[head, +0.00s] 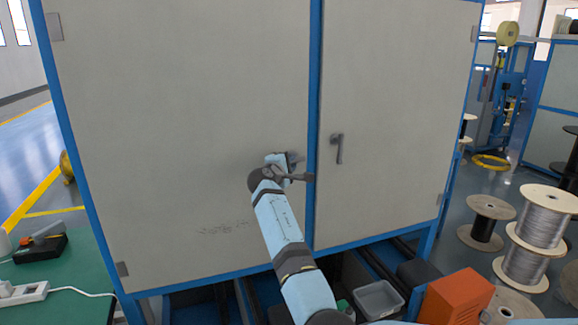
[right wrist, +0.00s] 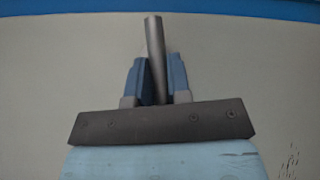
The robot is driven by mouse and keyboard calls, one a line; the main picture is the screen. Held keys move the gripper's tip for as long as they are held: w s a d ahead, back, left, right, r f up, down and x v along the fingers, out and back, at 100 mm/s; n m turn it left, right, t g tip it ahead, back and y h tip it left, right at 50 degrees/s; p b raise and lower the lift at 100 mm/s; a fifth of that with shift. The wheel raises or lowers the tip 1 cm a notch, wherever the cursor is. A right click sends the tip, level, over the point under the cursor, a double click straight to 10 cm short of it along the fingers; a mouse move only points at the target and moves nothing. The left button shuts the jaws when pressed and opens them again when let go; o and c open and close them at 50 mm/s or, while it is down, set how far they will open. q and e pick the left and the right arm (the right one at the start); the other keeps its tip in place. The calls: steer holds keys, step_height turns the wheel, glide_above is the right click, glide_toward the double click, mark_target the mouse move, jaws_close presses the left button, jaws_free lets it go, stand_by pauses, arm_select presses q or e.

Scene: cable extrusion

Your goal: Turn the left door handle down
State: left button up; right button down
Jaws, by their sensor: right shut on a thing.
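The left door handle is a grey metal rod (right wrist: 153,42) in the right wrist view. My right gripper (right wrist: 160,80) is shut on it, with one blue finger on each side of the rod. The rod's end sticks out beyond the fingertips. In the head view my right gripper (head: 284,165) is at the right edge of the left door (head: 180,110), close to the blue centre post. There the handle is mostly hidden among dark parts of the gripper, so its exact angle cannot be told. My left gripper is not in view.
The right door (head: 395,90) has its own handle (head: 338,147), hanging down. A green table (head: 65,290) with tools stands at lower left. A grey bin (head: 378,299) and an orange box (head: 455,297) are low in front. Wire spools (head: 538,220) stand at right.

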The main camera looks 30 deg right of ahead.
arm_select(q)
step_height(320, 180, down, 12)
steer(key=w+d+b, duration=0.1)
steer(key=b, duration=1.8)
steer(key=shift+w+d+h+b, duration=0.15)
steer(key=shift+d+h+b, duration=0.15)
steer(key=shift+b, duration=0.1)
arm_select(e)
steer(key=shift+s+d+f+n+t+y, duration=0.1)
steer(key=shift+d+f+n+t+y, duration=0.45)
steer(key=shift+n+t, duration=2.65)
steer(key=shift+s+d+f+n+t+y, duration=0.15)
steer(key=shift+n+t+y, duration=0.65)
steer(key=shift+n+t, duration=2.4)
steer(key=shift+s+d+f+n+t+y, duration=0.1)
steer(key=shift+d+f+n+t+y, duration=0.9)
steer(key=shift+n, duration=3.9)
steer(key=shift+a+r+t+h, duration=0.35)
steer(key=shift+a+r+t, duration=0.05)
steer(key=shift+a+r, duration=0.15)
steer(key=c, duration=1.1)
jaws_free()
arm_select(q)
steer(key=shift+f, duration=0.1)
arm_select(e)
steer(key=shift+v, duration=6.85)
